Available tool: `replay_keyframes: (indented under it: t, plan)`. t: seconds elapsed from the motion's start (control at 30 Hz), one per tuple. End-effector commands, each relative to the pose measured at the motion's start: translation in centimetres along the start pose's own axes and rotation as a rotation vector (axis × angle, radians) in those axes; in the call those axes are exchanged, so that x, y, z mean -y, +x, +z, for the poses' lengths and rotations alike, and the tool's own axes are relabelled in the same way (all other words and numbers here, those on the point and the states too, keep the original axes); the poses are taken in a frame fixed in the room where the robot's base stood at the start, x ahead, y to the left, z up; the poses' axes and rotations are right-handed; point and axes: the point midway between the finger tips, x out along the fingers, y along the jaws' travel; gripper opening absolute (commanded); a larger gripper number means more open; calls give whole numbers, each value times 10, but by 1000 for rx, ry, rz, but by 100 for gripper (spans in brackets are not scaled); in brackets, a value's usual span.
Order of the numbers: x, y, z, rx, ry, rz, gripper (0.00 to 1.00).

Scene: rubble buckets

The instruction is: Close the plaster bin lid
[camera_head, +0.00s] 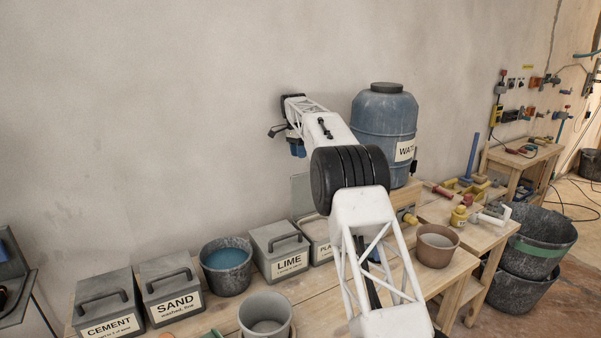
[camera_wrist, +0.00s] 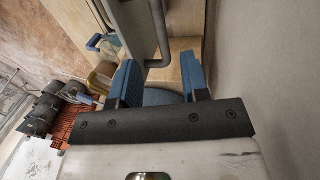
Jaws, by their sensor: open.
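The plaster bin (camera_head: 319,232) is a grey box on the bench, its label partly hidden behind my arm. Its lid (camera_head: 301,192) stands raised, roughly upright at the back near the wall. My gripper (camera_head: 297,148), with blue fingers, is above the raised lid in the head view. In the wrist view my gripper (camera_wrist: 157,78) is open, with its two blue fingers apart. A grey panel with a bar handle (camera_wrist: 160,32), apparently the raised lid, lies just beyond the fingertips. I cannot tell whether a finger touches the handle.
The lime bin (camera_head: 281,250) stands closed on the left, with a dark bucket (camera_head: 227,265), the sand bin (camera_head: 170,290) and the cement bin (camera_head: 108,305) further left. A blue water barrel (camera_head: 382,130) stands right of my gripper. The wall is close behind.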

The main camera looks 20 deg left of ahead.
Motion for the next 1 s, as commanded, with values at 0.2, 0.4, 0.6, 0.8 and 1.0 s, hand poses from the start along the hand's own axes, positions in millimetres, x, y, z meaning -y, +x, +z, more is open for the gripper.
replay_keyframes:
  t: [0.2, 0.4, 0.6, 0.8, 1.0]
  plan:
    - [0, 2, 0, 0, 0, 0, 42]
    - [0, 14, 0, 1, 0, 2, 42]
    - [0, 37, 0, 1, 0, 2, 42]
    - [-1, 60, 0, 1, 0, 2, 42]
    - [0, 75, 0, 0, 0, 1, 42]
